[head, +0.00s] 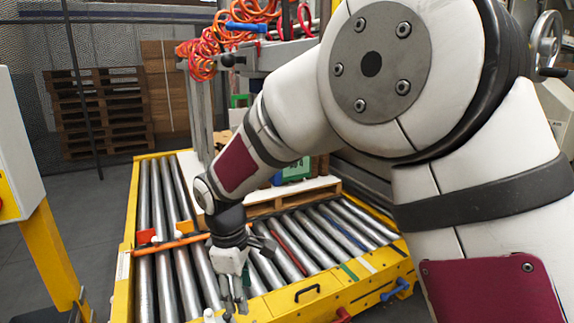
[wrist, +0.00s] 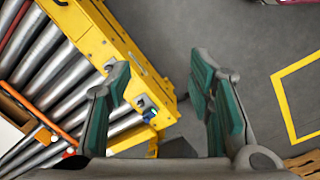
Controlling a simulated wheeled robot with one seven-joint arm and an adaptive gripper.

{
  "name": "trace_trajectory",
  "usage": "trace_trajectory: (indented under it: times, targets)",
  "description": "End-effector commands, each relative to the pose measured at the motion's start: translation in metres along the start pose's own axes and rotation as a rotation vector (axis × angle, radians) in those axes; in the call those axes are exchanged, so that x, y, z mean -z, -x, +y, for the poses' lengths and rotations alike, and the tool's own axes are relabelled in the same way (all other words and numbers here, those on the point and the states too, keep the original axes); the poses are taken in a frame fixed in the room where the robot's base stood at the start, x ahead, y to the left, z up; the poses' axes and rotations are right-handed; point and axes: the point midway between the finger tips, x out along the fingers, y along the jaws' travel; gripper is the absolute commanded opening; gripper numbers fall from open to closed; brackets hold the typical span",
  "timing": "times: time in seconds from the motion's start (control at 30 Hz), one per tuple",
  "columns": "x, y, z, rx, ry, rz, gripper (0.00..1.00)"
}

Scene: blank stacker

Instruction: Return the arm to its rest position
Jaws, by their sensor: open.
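My gripper (head: 236,292) hangs at the end of my white arm in the head view, pointing down over the front part of the roller conveyor (head: 160,290). In the wrist view my gripper (wrist: 160,100) is open, its two green-padded fingers wide apart with nothing between them. My arm is bent and reaches out to the left across the head view, hiding part of the scene behind it. Below the fingers the wrist view shows the conveyor's yellow edge (wrist: 110,40) and the grey floor (wrist: 230,40).
A wooden pallet (head: 290,200) lies on the rollers behind my forearm. An orange bar (head: 165,243) crosses the rollers. A yellow post with a white box (head: 20,150) stands at the left. Stacked pallets (head: 98,110) stand at the back left. Open floor (wrist: 250,60) lies beside the conveyor.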

Motion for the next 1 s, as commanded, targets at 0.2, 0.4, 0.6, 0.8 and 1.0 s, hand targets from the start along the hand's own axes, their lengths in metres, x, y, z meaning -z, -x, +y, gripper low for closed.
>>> trace_trajectory:
  times: [0.2, 0.4, 0.6, 0.8, 1.0]
  targets:
    - [-0.079, 0.058, -0.006, -0.013, -0.223, -0.015, 0.48]
    - [-0.163, 0.105, -0.037, -0.012, -0.484, -0.026, 0.48]
    - [-0.235, 0.135, -0.087, -0.001, -0.745, -0.027, 0.48]
    - [-0.290, 0.147, -0.150, 0.021, -1.000, -0.016, 0.48]
    - [-0.320, 0.144, -0.204, 0.048, -1.201, 0.001, 0.48]
